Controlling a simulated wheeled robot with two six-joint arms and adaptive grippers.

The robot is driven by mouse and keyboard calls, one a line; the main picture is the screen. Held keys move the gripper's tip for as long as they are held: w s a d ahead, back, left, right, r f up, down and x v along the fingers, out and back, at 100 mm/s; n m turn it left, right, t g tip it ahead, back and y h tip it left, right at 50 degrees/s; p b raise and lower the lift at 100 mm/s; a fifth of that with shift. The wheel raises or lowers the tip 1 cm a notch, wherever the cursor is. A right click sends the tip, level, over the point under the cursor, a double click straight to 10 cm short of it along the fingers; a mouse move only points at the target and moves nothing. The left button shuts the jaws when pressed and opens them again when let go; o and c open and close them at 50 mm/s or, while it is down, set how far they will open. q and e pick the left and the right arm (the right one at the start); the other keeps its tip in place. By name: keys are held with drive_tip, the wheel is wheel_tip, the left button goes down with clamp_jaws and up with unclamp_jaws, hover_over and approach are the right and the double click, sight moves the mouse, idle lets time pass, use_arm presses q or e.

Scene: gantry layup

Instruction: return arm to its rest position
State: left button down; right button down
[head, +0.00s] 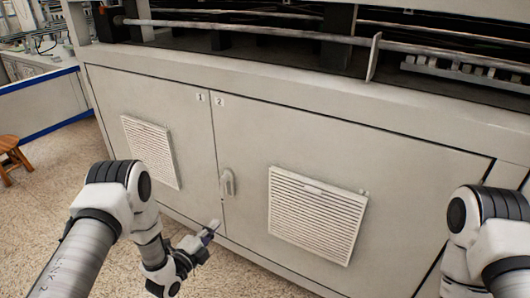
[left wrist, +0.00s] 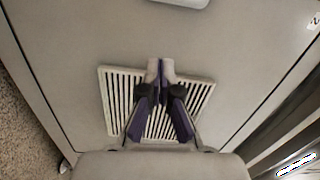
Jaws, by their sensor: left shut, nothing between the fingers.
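My left gripper (head: 211,229) hangs low in front of the grey cabinet, a little below the door handle in the head view. In the left wrist view the left gripper (left wrist: 160,66) has its two fingers together, with nothing between them. A slatted vent lies behind the fingers in that view. My left arm comes in from the lower left and bends down at the elbow. My right arm shows only in part at the right edge, and its gripper is out of the picture.
The grey cabinet (head: 190,104) fills most of the head view, with a left vent (head: 150,152), a right vent (head: 316,214) and a door handle (head: 228,184). A wooden stool (head: 12,155) stands at the far left. Speckled floor (head: 52,182) is open at the left.

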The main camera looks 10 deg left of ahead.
use_arm(q)
drive_tip(key=s+d+f+n+g+y, duration=0.1)
drive_tip(key=s+d+f+n+g, duration=0.15)
drive_tip(key=s+f+g, duration=0.35)
drive_tip(key=s+d+f+n+g+y, duration=0.1)
drive_tip(key=s+d+f+n, duration=0.15)
drive_tip(key=s, duration=0.55)
drive_tip(key=s+a+f+n+g+y, duration=0.2)
drive_tip(key=s+n+g, duration=0.4)
drive_tip(key=s, duration=0.5)
drive_tip(key=s+a+f+n+g+y, duration=0.15)
drive_tip(key=s+n+g, duration=0.25)
drive_tip(key=s+n, duration=0.6)
wheel_tip(320, 180, up, 27)
drive_tip(key=s+p, duration=0.2)
drive_tip(key=p, duration=2.5)
drive_tip(key=shift+a+p, duration=0.2)
drive_tip(key=shift+p, duration=0.2)
